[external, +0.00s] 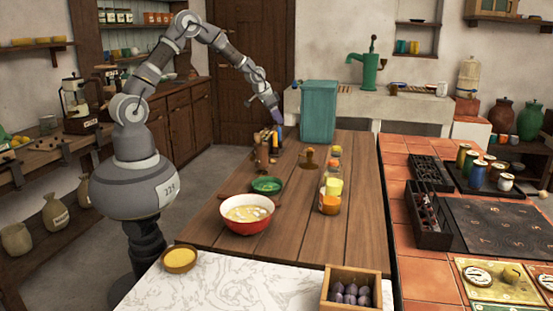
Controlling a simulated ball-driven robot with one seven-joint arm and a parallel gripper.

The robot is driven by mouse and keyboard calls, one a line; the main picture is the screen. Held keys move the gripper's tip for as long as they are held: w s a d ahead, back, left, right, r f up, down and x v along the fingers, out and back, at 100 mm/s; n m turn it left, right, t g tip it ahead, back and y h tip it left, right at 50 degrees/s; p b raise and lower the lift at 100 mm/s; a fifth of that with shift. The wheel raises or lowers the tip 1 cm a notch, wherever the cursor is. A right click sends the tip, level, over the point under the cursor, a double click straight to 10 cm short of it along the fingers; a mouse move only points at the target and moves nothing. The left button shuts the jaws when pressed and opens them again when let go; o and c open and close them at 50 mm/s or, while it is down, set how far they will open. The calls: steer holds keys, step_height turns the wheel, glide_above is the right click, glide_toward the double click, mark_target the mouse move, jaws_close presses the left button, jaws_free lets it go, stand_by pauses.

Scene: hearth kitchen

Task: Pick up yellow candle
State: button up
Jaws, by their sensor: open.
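My gripper (277,118) is at the end of my arm, low over the far left part of the wooden table. Its jaws are open. Just below it is a small upright yellow piece (280,133), which looks like the yellow candle, close beside blue upright pieces (271,138). The fingers are very near its top; I cannot tell whether they are around it or touching it. A brown wooden holder (262,155) stands just in front. The candle's lower part is hard to make out at this size.
A tall teal box (318,112) stands close to the right of my gripper. Nearer are a brown wooden object (309,158), jars with orange and yellow contents (330,203), a green bowl (267,186) and a red bowl (246,226).

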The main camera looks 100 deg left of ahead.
mark_target(274, 133)
steer(key=shift+n, duration=0.3)
steer(key=s+f, duration=0.1)
steer(key=s+a+f, duration=0.1)
steer(key=f, duration=0.1)
steer(key=s+f, duration=0.1)
steer(key=f, duration=0.1)
steer(key=shift+s+a, duration=0.2)
steer(key=shift+a, duration=0.1)
steer(key=b+x, duration=0.3)
steer(key=x, duration=0.4)
steer(key=shift+a+f, duration=0.25)
steer(key=shift+r, duration=0.1)
jaws_close()
